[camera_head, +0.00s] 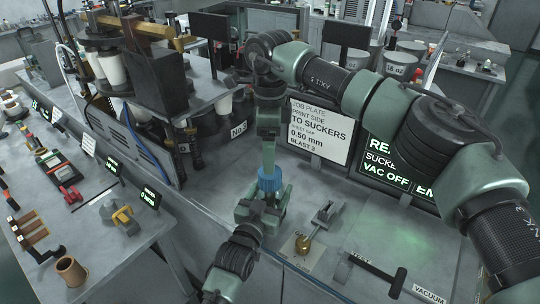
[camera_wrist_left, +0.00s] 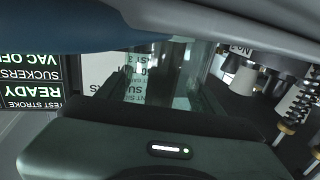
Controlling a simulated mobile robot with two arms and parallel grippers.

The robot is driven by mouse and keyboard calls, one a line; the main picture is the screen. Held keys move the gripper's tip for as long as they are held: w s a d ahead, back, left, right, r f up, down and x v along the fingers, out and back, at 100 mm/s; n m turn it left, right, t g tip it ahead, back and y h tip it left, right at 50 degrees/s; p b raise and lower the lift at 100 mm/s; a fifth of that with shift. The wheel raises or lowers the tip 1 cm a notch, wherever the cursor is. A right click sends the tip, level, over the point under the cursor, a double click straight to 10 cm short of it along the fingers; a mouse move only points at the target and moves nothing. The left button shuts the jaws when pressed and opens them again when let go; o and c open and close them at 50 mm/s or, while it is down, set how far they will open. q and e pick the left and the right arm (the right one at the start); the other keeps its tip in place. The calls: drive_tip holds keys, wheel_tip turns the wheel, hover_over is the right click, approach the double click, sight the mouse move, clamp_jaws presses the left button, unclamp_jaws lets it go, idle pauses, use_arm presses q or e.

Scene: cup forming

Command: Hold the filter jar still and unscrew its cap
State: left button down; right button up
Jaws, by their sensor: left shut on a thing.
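The blue cap (camera_head: 270,180) of the filter jar shows in the head view above the front counter edge. My left gripper (camera_head: 258,212) comes up from below and is shut on the jar just under the cap. In the left wrist view the clear jar body (camera_wrist_left: 178,75) shows behind my gripper, with the blue cap (camera_wrist_left: 85,30) large at the upper left. Most of the jar is hidden in the head view. My right gripper (camera_head: 268,162) points down from above, directly over the cap. Whether its fingers grip the cap is too small to tell.
A brass-knobbed fixture (camera_head: 303,244) and a black-headed tool (camera_head: 397,283) are on the counter to the right. A job plate sign (camera_head: 320,132) and a green-lit display (camera_head: 385,165) stand behind. A press machine (camera_head: 150,75) stands to the left.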

sight(270, 196)
drive_tip(key=m, duration=0.4)
drive_tip(key=shift+m, duration=0.4)
drive_tip(key=m, duration=0.4)
drive_tip(key=shift+m, duration=0.4)
drive_tip(key=m, duration=0.4)
drive_tip(key=shift+m, duration=0.3)
drive_tip(key=m, duration=1.3)
drive_tip(key=shift+m, duration=0.4)
drive_tip(key=m, duration=0.9)
drive_tip(key=shift+m, duration=0.3)
drive_tip(key=shift+f+m, duration=0.3)
drive_tip(key=shift+f, duration=3.75)
